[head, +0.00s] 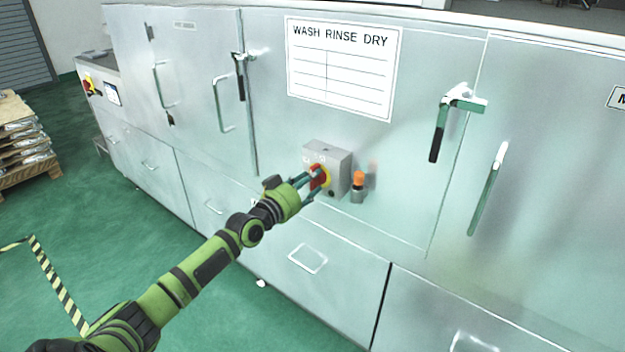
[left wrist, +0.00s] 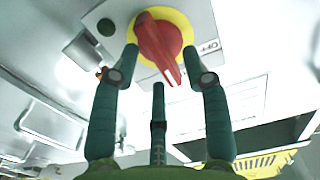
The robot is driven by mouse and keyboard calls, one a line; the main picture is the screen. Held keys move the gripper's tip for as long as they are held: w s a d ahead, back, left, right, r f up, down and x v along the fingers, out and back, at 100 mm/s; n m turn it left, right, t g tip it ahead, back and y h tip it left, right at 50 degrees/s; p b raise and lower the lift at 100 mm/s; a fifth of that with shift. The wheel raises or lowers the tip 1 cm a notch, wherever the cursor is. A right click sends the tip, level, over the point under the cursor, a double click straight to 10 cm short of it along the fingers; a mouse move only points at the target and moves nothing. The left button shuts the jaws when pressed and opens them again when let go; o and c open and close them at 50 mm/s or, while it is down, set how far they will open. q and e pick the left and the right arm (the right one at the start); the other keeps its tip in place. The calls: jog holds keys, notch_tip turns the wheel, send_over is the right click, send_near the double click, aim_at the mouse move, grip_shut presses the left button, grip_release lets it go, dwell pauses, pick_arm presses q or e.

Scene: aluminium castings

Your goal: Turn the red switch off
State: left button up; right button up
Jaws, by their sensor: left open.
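The red switch (head: 319,176) is a rotary handle on a yellow disc, on the front of a small grey box (head: 342,158) fixed to the metal cabinet. In the left wrist view the red handle (left wrist: 160,48) points down and slightly right, toward the picture's bottom, with the word OFF printed to its right. My left gripper (head: 312,184) is at the switch. In the left wrist view its fingers (left wrist: 160,78) are open on either side of the handle. Whether they touch it I cannot tell. My right gripper is in neither view.
An orange-topped knob or lamp (head: 358,182) sticks out just right of the box. Cabinet handles (head: 452,115) project at the right, and more are at the left. A pallet stack (head: 20,140) stands far left. Green floor (head: 60,220) is open at the left.

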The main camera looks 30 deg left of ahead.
pick_arm(q)
jog(key=shift+w, duration=0.7)
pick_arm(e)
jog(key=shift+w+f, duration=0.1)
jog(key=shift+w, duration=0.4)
pick_arm(q)
grip_shut()
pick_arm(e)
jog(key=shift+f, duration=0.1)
pick_arm(q)
jog(key=shift+a+f+n+b, duration=0.1)
jog(key=shift+a+n+b, duration=0.2)
jog(key=shift+n, duration=2.65)
jog(key=shift+a+n+b, duration=0.15)
jog(key=shift+n+b, duration=0.15)
jog(key=shift+n, duration=2.7)
jog(key=shift+a+f+n+b, duration=0.1)
jog(key=shift+a+n+b, duration=0.2)
jog(key=shift+n, duration=2.65)
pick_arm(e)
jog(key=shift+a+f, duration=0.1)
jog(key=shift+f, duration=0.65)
